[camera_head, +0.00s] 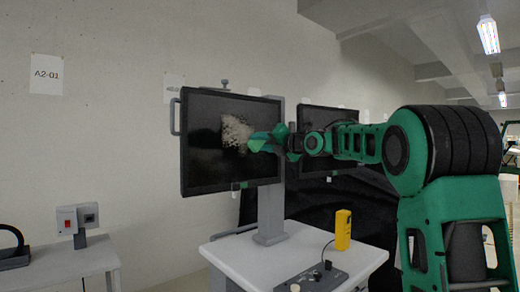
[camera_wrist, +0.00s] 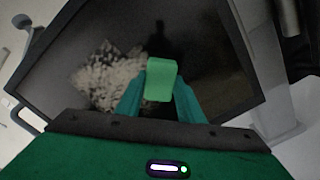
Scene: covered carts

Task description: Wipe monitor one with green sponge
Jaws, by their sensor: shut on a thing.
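The left monitor (camera_head: 205,165) is a black screen on a grey post above a white cart. A pale, speckled dirty patch (camera_head: 236,132) shows near the middle of its screen. In the wrist view the patch (camera_wrist: 108,75) lies left of my gripper. My gripper (camera_head: 263,141) is shut on a green sponge (camera_wrist: 160,80), its fingers on either side. The sponge is in front of the screen, just right of the patch. I cannot tell whether it touches the screen. A second black monitor (camera_head: 318,118) stands behind to the right, partly hidden by my arm.
The white cart top (camera_head: 245,262) holds a yellow device (camera_head: 343,230) and a dark control box (camera_head: 312,278) with a knob. A grey side table (camera_head: 65,268) stands at the left. A black cover (camera_head: 350,208) hangs behind the cart.

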